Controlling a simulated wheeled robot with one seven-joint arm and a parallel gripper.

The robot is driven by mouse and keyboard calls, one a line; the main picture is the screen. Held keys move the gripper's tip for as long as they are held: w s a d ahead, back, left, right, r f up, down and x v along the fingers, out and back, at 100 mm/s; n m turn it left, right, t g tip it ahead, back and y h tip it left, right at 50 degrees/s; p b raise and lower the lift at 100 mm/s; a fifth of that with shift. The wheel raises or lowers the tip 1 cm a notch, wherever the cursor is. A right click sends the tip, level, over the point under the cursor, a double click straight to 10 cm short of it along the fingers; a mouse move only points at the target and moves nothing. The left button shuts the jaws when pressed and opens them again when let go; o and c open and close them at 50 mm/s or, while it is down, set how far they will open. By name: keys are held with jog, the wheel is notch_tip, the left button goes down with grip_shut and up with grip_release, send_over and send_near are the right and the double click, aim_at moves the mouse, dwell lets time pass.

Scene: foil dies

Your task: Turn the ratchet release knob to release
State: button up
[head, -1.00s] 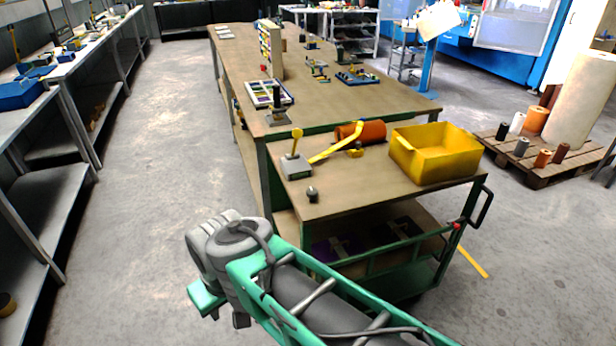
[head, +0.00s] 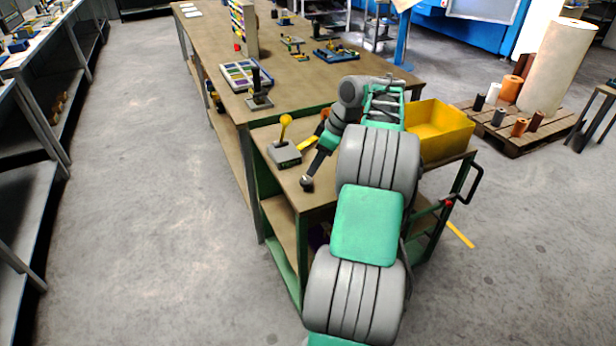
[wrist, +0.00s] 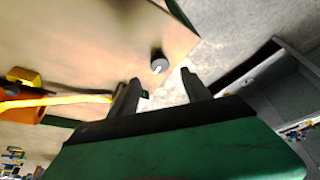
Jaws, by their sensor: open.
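The knob (head: 307,184) is a small dark round knob near the front left edge of the cart's wooden top. In the wrist view the knob (wrist: 158,66) shows a pale pointer line on its face. My gripper (head: 315,170) reaches down close to it in the head view. In the wrist view my gripper (wrist: 160,82) has its two dark fingers apart with nothing between them. I cannot tell whether anything touches. My arm hides part of the cart top in the head view.
A yellow bin (head: 440,128) sits at the cart's right. An orange roll (wrist: 25,110) with a yellow bar lies nearby. The long workbench (head: 215,62) stands behind.

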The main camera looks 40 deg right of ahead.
aim_at(306, 180)
jog(key=b+x, duration=0.1)
jog(key=x, duration=0.6)
jog(key=shift+w+f, duration=0.15)
jog(key=shift+f, duration=0.15)
grip_shut()
